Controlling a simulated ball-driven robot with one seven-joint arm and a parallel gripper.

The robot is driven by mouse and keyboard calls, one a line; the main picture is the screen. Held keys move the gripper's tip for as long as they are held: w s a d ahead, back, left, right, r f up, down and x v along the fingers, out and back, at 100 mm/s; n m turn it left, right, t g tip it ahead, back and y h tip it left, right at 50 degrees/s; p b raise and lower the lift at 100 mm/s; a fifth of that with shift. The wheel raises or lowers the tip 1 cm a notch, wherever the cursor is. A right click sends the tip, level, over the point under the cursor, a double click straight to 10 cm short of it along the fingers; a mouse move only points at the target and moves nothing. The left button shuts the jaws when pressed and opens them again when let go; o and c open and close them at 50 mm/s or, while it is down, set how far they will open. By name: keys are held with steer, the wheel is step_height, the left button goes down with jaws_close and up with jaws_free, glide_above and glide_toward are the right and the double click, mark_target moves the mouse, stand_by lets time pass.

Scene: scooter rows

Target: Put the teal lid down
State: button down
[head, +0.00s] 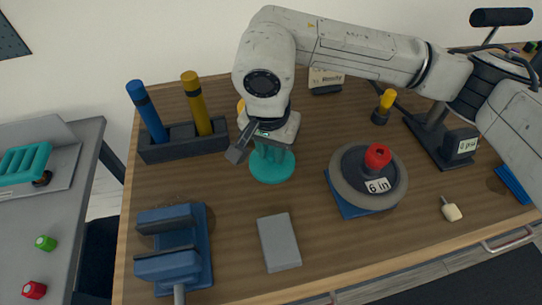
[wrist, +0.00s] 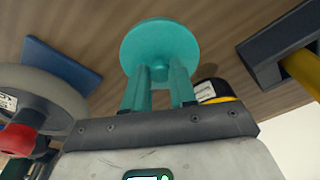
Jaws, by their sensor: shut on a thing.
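The teal lid (head: 272,171) is a round disc under my gripper (head: 271,152), near the middle of the wooden bench. In the wrist view the lid (wrist: 160,42) shows as a full teal disc beyond my gripper (wrist: 161,73). Two teal upright pieces run from the gripper's dark bar to the lid's middle, one on each side. My gripper is shut on the lid at its middle, and the arm hides part of its back edge. I cannot tell whether the lid touches the bench or hangs just above it.
A dark holder (head: 184,143) with blue and yellow rods stands left. A blue vise (head: 174,248) is front left, a grey block (head: 279,242) in front. A grey disc with a red knob (head: 377,156) sits on a blue mat (head: 346,207) at right. Bare wood lies between the holder and block.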

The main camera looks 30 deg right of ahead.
mark_target(271, 156)
steer(key=shift+s+f, duration=0.1)
steer(key=shift+f, duration=1.6)
steer(key=shift+f, duration=0.15)
steer(key=c, duration=0.9)
jaws_free()
steer(key=shift+r, duration=0.2)
steer(key=r, duration=0.8)
steer(key=s+a+r+b, duration=0.1)
steer(key=r, duration=0.3)
